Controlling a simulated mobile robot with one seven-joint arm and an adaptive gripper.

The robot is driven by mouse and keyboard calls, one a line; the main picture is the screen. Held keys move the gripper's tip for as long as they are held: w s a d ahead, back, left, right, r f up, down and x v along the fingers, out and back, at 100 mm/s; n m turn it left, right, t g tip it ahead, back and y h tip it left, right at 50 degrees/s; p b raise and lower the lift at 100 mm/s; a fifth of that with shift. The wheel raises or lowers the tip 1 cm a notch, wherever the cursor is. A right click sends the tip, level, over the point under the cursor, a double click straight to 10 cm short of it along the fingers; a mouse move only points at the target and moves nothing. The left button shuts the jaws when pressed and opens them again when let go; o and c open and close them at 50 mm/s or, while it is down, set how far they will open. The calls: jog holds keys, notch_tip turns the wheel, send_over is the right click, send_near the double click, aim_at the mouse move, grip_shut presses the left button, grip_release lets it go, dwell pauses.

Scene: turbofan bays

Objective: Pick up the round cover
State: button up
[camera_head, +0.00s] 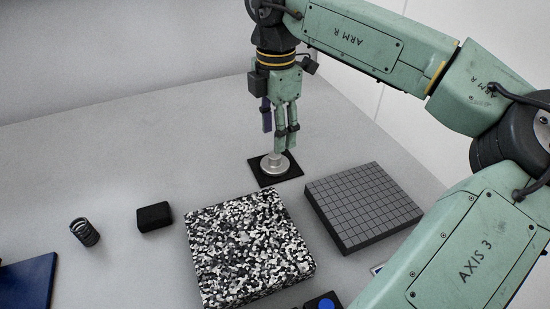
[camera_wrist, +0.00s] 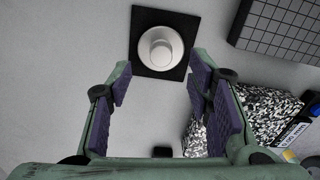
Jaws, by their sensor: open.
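The round cover (camera_head: 274,164) is a silvery disc with a raised knob in its middle. It sits on a black square mat (camera_head: 290,172) at the back of the table in the head view. In the wrist view the cover (camera_wrist: 160,49) lies on the black mat (camera_wrist: 143,20), beyond the fingertips at the top of the picture. My gripper (camera_head: 282,143) is above the cover, pointing down. In the wrist view my gripper (camera_wrist: 158,82) is open, with its purple finger pads apart and nothing between them. The head view does not show clearly whether a fingertip touches the knob.
A gridded grey block (camera_head: 362,205) and a speckled black-and-white block (camera_head: 246,245) stand in front of the mat. A small black block (camera_head: 154,216), a dark spring (camera_head: 85,232) and a blue panel (camera_head: 28,281) lie to the left. The table's back left is clear.

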aim_at(275, 155)
jog(key=shift+s+f+p, duration=0.15)
jog(key=shift+f+p, duration=0.85)
jog(key=shift+f, duration=2)
jog(key=shift+c, duration=0.5)
grip_shut()
